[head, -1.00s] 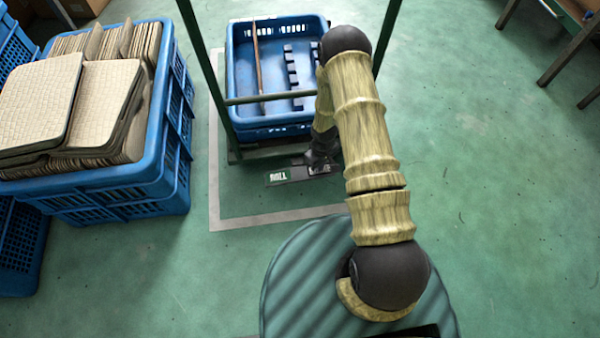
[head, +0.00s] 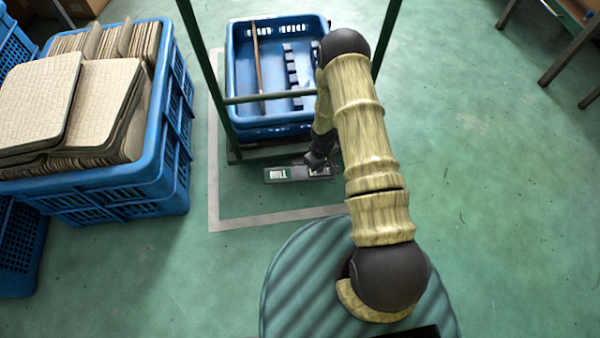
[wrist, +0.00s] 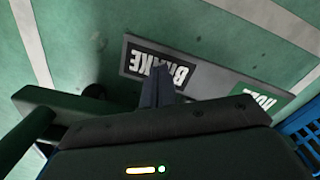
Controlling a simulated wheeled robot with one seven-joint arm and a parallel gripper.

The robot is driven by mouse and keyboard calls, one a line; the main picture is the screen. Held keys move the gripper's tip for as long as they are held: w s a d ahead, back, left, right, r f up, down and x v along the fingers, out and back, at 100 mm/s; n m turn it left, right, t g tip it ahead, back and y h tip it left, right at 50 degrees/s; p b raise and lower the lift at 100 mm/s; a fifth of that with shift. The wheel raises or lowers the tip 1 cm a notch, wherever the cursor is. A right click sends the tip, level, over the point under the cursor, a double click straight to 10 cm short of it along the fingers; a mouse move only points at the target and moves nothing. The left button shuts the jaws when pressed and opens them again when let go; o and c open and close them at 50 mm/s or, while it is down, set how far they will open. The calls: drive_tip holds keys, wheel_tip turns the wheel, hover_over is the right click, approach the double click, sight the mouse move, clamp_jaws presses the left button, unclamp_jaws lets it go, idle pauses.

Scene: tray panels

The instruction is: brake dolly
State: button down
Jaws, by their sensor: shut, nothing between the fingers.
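The dolly (head: 240,153) is a dark green frame with upright posts, and it carries a blue crate (head: 275,128). A grey rocker pedal (head: 300,174) sits low at its near side. A ROLL label shows at the pedal's left end in the head view. In the wrist view the pedal (wrist: 205,83) shows a black BRAKE label at one end and a green ROLL label at the other. My gripper (wrist: 157,90) is shut and empty, its fingertips over the BRAKE end. It also shows in the head view (head: 318,165). Contact with the pedal cannot be told.
Stacked blue crates (head: 120,190) with tan panels (head: 100,90) stand at the left. A pale line (head: 270,218) on the floor frames the dolly. Green floor (head: 500,200) is clear to the right. A table leg (head: 565,55) stands at the upper right.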

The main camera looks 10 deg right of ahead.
wheel_tip(320, 180, up, 7)
drive_tip(key=p, duration=0.6)
idle(0.4)
idle(0.6)
